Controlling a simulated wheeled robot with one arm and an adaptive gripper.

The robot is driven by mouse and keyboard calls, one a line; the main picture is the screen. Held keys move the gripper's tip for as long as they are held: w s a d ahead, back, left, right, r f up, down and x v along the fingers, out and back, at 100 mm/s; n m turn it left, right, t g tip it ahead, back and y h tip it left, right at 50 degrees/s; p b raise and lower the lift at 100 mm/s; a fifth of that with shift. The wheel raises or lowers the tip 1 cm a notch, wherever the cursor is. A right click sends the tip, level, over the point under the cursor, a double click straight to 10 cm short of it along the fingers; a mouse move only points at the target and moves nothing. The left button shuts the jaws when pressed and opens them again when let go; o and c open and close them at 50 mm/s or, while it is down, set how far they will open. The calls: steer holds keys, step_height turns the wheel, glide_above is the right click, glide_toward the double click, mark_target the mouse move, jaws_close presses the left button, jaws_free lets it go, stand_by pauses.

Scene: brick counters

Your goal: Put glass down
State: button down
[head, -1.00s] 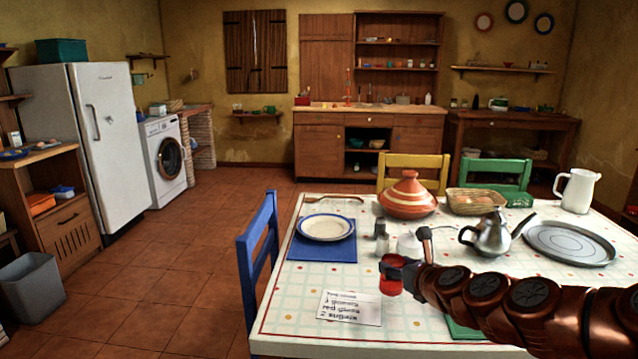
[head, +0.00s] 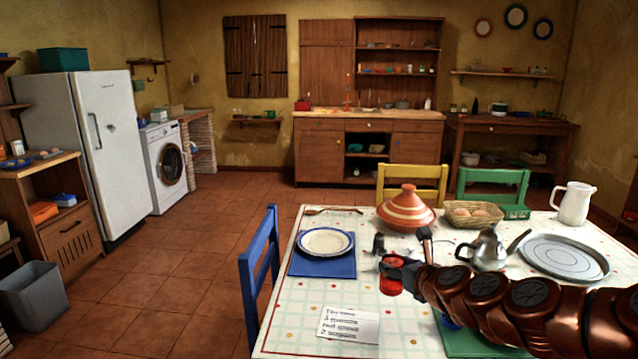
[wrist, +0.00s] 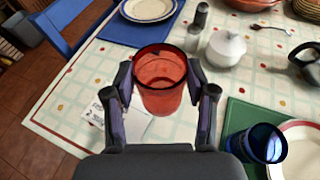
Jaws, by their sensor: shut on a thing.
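A red see-through glass (wrist: 160,82) stands upright between the fingers of my gripper (wrist: 160,92), which is shut on it. In the head view the glass (head: 391,286) shows just below my gripper (head: 402,268), over the near middle of the patterned table (head: 300,325). The frames do not show clearly whether its base touches the tabletop. The glass is right of the written card (head: 348,325) and right of and nearer than the blue mat (head: 325,268). My arm reaches in from the right.
A blue glass (wrist: 262,143) stands at the green mat (wrist: 238,118) on the right. A metal teapot (head: 486,252) and tray (head: 563,258) are farther right. Bare tabletop lies around the card.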

mark_target(394, 291)
step_height(394, 291, up, 13)
steer(key=p, duration=1.1)
